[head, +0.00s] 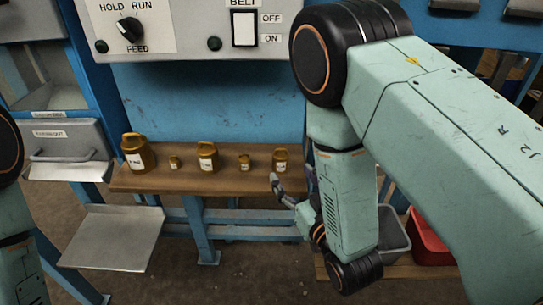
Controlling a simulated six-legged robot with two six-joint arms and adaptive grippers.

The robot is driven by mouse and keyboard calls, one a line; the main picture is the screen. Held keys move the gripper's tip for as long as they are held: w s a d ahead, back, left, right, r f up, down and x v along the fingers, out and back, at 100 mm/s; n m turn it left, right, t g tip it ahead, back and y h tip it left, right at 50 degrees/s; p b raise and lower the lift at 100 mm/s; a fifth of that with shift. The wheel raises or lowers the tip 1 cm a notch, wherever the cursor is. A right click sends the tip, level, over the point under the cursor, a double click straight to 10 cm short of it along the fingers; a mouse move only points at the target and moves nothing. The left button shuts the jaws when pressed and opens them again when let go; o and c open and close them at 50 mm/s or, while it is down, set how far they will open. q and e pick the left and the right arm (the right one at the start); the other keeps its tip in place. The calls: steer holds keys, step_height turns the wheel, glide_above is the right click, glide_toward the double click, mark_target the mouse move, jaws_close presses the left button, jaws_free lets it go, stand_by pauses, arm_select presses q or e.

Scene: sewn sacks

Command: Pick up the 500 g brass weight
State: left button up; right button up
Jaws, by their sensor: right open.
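Several brass weights stand in a row on a wooden shelf (225,181). From left to right they are a large weight (138,156), a tiny weight (174,163), a medium weight (208,158), a small weight (244,162) and a somewhat larger weight (280,161). Each has a pale label, too small to read, so I cannot tell which is 500 g. My right gripper (284,193) is open and empty, in front of the shelf's right end, just below the rightmost weight in the picture. My own right forearm partly hides it. My left gripper is out of view.
A control panel (190,30) with a knob and belt switch overhangs the shelf. A metal plate (112,237) juts out at lower left, below a grey drawer (68,143). A grey bin (393,240) and a red bin (432,243) sit low at right.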

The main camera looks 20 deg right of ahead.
mark_target(280, 153)
steer(key=shift+w+d+r, duration=0.1)
steer(key=shift+w+r, duration=0.05)
steer(key=shift+r, duration=0.2)
steer(key=shift+w+d, duration=0.15)
steer(key=shift+d, duration=0.05)
steer(key=shift+w, duration=0.35)
steer(key=w, duration=0.4)
steer(key=w+a+b, duration=0.1)
steer(key=w, duration=0.1)
steer(key=shift+w+r, duration=0.1)
steer(key=shift+w, duration=0.05)
steer(key=shift+w+a, duration=0.15)
steer(key=shift+a, duration=0.05)
steer(key=shift+d, duration=0.15)
steer(key=c, duration=1)
jaws_close()
